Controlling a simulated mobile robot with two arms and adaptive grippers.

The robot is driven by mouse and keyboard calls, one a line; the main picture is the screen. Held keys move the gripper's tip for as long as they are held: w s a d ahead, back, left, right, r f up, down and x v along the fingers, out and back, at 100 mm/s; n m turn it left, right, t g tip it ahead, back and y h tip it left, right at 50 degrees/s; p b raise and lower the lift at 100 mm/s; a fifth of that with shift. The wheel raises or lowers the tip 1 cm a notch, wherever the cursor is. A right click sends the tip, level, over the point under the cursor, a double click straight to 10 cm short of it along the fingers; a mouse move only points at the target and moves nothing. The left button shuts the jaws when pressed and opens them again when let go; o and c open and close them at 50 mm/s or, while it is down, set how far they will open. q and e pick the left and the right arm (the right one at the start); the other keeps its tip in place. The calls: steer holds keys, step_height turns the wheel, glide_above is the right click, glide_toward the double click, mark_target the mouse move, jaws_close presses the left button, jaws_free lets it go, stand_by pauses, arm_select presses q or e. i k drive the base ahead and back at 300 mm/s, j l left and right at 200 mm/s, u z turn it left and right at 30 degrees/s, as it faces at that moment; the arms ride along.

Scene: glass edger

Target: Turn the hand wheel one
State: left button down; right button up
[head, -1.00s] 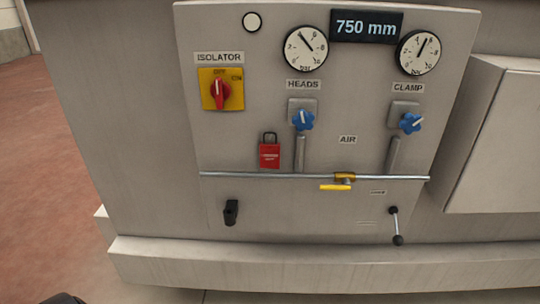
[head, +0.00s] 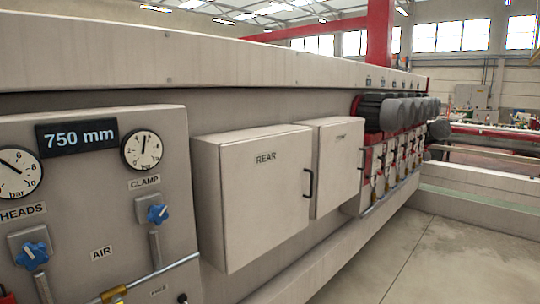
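I see no piece labelled as a hand wheel in the head view. On the control panel (head: 105,180) at the left are two blue star-shaped knobs: the HEADS knob (head: 32,255) at the lower left and the CLAMP knob (head: 157,213) to its right. Each has a white pointer mark and sits below a round gauge. The HEADS gauge (head: 18,174) is partly cut off by the left edge; the CLAMP gauge (head: 142,150) is whole. A display (head: 77,138) reads 750 mm. Neither of my grippers shows.
A cabinet marked REAR (head: 250,195) and a narrower cabinet (head: 335,165) stand out from the machine's side. Beyond them is a row of dark motors (head: 385,112) with red and grey units below. Open concrete floor (head: 430,260) lies at the lower right.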

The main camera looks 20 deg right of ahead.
mark_target(383, 158)
steer(key=i+l, duration=0.25)
steer(key=l, duration=0.3)
steer(key=i+l+z, duration=0.1)
steer(key=i+l, duration=0.15)
steer(key=l, duration=0.35)
steer(key=i+l, duration=0.25)
steer(key=l, duration=0.3)
steer(key=i+l+z, duration=0.1)
steer(key=i+l, duration=0.15)
steer(key=l, duration=0.3)
steer(key=i+l, duration=0.3)
steer(key=l, duration=0.2)
steer(key=i+l+z, duration=0.1)
steer(key=i+l, duration=0.15)
steer(key=l, duration=0.3)
steer(key=i+l, duration=0.3)
steer(key=l, duration=0.2)
steer(key=i+l, duration=0.3)
steer(key=l, duration=0.2)
steer(key=i+l, duration=0.15)
steer(key=l, duration=0.2)
steer(key=i+l, duration=0.15)
steer(key=l, duration=0.25)
steer(key=i+l+z, duration=0.1)
steer(key=l, duration=0.25)
steer(key=i+l, duration=0.2)
steer(key=l, duration=0.15)
